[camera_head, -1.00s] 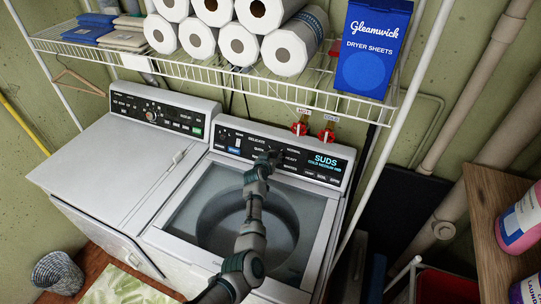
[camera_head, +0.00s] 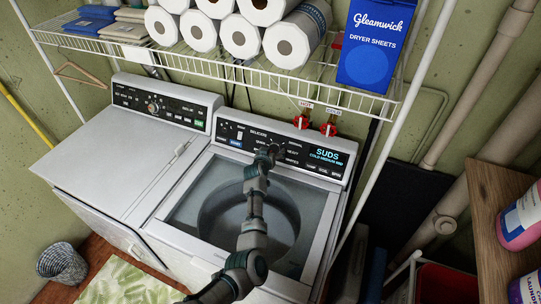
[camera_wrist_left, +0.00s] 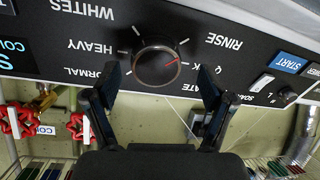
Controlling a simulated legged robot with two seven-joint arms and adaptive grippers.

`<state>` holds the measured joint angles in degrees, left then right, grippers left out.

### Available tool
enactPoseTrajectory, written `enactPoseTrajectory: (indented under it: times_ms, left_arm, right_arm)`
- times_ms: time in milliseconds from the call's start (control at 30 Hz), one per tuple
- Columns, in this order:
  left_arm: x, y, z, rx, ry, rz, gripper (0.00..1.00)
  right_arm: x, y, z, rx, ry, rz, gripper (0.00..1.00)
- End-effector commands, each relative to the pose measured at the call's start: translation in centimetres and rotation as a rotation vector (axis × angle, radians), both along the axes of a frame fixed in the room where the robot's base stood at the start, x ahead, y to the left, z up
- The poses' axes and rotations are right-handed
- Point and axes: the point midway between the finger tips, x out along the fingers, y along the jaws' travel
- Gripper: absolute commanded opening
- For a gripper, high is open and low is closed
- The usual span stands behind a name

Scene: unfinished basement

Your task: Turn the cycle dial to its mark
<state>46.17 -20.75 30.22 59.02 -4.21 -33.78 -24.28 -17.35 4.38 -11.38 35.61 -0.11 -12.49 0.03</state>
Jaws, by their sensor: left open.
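The cycle dial (camera_wrist_left: 157,65) is a dark round knob with a red pointer line on the washer's black control panel (camera_wrist_left: 75,40). In the left wrist view, which is upside down, the pointer aims to the right, between the partly hidden quick label and RINSE. My left gripper (camera_wrist_left: 158,90) is open, with one finger on each side of the dial and gaps showing beside it. In the head view the left gripper (camera_head: 272,151) is at the washer panel and largely hides the dial.
The washer (camera_head: 170,240) has a see-through lid below the panel; a dryer (camera_head: 110,150) stands to its left. A wire shelf (camera_head: 240,72) with paper rolls and a dryer-sheet box (camera_head: 377,42) hangs above. Red valves (camera_head: 329,129) are behind the panel.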

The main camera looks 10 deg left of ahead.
Motion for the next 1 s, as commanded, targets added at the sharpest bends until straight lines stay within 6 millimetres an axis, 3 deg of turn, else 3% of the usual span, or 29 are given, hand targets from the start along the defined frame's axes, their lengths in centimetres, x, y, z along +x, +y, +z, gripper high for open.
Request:
enactPoseTrajectory:
  times_ms: [400,1000]
  left_arm:
    - [-4.8,0.3,1.8,0.002,0.004,-0.001,0.83]
    - [-5.4,0.3,2.2,0.000,0.004,-0.002,0.83]
  right_arm:
    - [0.1,-0.2,0.0,-0.003,-0.001,0.001,0.40]
    - [0.1,-0.2,0.0,-0.002,0.001,0.002,0.40]
